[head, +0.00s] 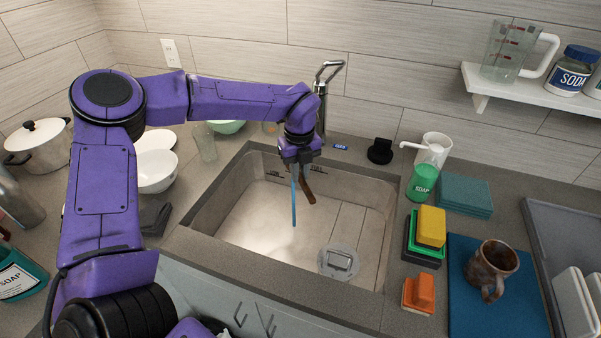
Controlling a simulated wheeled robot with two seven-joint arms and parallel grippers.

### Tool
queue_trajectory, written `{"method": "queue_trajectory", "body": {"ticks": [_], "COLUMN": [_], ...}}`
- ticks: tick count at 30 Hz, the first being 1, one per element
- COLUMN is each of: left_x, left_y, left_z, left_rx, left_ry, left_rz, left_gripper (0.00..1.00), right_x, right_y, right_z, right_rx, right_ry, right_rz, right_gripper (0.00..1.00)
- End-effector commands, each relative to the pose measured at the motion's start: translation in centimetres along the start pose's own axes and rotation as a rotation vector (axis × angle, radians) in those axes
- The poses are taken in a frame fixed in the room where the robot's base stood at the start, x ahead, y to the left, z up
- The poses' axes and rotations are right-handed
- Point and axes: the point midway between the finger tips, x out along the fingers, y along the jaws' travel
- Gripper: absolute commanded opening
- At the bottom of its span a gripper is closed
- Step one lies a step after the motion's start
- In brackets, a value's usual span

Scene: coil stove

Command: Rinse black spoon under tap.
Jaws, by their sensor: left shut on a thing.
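My left gripper (300,160) points down over the sink (222,192), in front of the tap (322,92). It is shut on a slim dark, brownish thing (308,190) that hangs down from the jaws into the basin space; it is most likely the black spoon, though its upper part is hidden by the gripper. Beside it, on its left, a narrow blue vertical strip (294,205) hangs below the gripper; I cannot tell whether it is water or a solid thing. The tap's lower part is partly behind my arm. My right gripper is not in view.
White bowls (157,172) and a pot (42,145) are at left. A drain (338,262) lies in the otherwise clear basin.

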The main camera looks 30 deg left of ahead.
Motion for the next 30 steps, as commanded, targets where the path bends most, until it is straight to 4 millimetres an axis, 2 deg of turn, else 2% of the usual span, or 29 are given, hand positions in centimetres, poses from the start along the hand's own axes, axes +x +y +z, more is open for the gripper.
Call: {"method": "queue_trajectory", "body": {"ticks": [11,21,30], "left_x": [0.0,0.0,0.0], "left_y": [0.0,-1.1,-0.8], "left_z": [0.0,-0.3,-0.3], "left_rx": [0.0,-0.001,-0.001], "left_ry": [0.0,-0.001,0.001], "left_rz": [0.0,0.0,0.0], "left_gripper": [0.0,0.0,0.0], "right_x": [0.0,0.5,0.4], "right_y": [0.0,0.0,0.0], "right_z": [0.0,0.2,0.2], "right_rx": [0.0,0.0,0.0], "right_ry": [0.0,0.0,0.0], "right_rz": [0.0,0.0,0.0], "right_gripper": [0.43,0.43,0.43]}}
